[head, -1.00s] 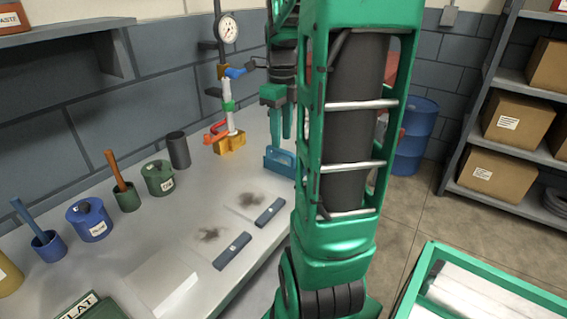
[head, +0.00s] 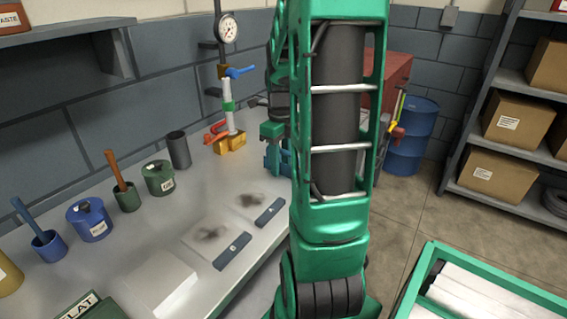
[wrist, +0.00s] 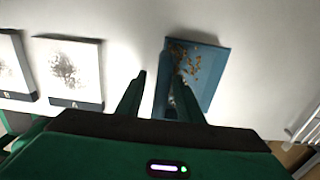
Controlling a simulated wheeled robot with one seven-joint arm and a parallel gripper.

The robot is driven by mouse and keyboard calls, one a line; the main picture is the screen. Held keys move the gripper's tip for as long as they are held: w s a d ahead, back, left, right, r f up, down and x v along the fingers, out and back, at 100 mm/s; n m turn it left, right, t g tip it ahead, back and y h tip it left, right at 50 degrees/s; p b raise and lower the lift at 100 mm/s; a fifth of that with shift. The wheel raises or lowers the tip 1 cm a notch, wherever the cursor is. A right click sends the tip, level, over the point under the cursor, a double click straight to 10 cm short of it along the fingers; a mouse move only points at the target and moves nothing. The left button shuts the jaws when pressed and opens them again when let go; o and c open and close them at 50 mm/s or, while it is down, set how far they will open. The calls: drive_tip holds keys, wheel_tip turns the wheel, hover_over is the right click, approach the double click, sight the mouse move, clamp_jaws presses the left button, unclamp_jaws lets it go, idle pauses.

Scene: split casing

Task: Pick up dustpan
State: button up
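The dustpan is a blue tray with brown debris in it; in the wrist view (wrist: 211,70) it lies on the pale bench, right of centre. In the head view a small blue part of it (head: 270,160) shows beside my arm, and the rest is hidden. My gripper (wrist: 158,80) is open, with its two fingers apart. In the wrist view the right finger overlaps the left part of the dustpan, and the left finger is over bare bench to its left. I cannot tell whether either finger touches it.
Two pale plates with dark smudges (head: 210,236) lie on the bench to the left. Several pots, including a green one (head: 158,180), stand along the wall. A gauge stand (head: 229,120) with an orange base is behind the gripper. A blue drum (head: 413,140) stands on the floor.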

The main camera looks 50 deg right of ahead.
drive_tip(key=shift+f, duration=0.25)
clamp_jaws()
drive_tip(key=shift+r, duration=0.15)
